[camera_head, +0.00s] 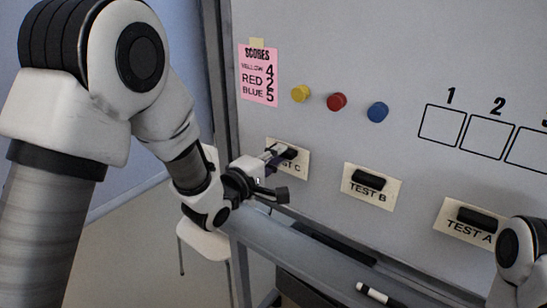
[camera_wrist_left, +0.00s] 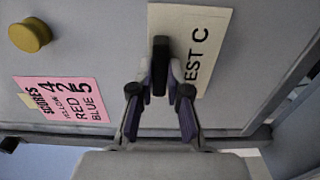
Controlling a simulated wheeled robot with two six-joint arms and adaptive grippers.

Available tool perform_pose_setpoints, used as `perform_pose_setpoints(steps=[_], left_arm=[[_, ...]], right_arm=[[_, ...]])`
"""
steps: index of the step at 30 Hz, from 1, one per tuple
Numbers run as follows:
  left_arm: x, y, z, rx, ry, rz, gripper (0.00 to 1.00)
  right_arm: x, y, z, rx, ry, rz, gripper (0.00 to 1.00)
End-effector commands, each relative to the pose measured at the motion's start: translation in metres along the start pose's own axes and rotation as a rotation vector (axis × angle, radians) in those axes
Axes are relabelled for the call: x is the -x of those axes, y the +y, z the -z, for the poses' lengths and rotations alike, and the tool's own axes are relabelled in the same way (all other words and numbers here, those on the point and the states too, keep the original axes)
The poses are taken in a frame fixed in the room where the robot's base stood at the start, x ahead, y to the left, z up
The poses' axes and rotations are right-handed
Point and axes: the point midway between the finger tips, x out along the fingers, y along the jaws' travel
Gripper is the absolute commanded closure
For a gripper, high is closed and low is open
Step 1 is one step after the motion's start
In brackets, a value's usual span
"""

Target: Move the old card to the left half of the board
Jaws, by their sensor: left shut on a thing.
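No card is marked as old. A cream card reading TEST C (camera_head: 300,169) is on the whiteboard (camera_head: 350,60), partly hidden by my left gripper (camera_head: 283,154); it also shows in the left wrist view (camera_wrist_left: 205,30). My left gripper (camera_wrist_left: 160,82) is shut on the black magnet bar (camera_wrist_left: 160,62) on this card. The TEST B card (camera_head: 370,197) and the TEST A card (camera_head: 452,231) are to the right and lower, each with a black bar. Only part of my right arm shows at the lower right; its gripper is out of view.
A pink scores sheet (camera_head: 259,75) is at the upper left. Yellow (camera_head: 300,93), red (camera_head: 337,102) and blue (camera_head: 378,112) magnets are in a row. Numbered boxes (camera_head: 443,124) are at the right. A marker (camera_head: 374,293) lies on the tray below.

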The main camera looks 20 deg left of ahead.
Motion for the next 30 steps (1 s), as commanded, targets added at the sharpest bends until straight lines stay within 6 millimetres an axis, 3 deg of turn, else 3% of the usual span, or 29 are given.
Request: perform_pose_setpoints(steps=[30], left_arm=[[-0.0062,0.0005,0.0002,-0.001,0.000,-0.001,1.00]], right_arm=[[0.0014,0.0000,-0.0001,0.000,0.000,0.000,0.55]])
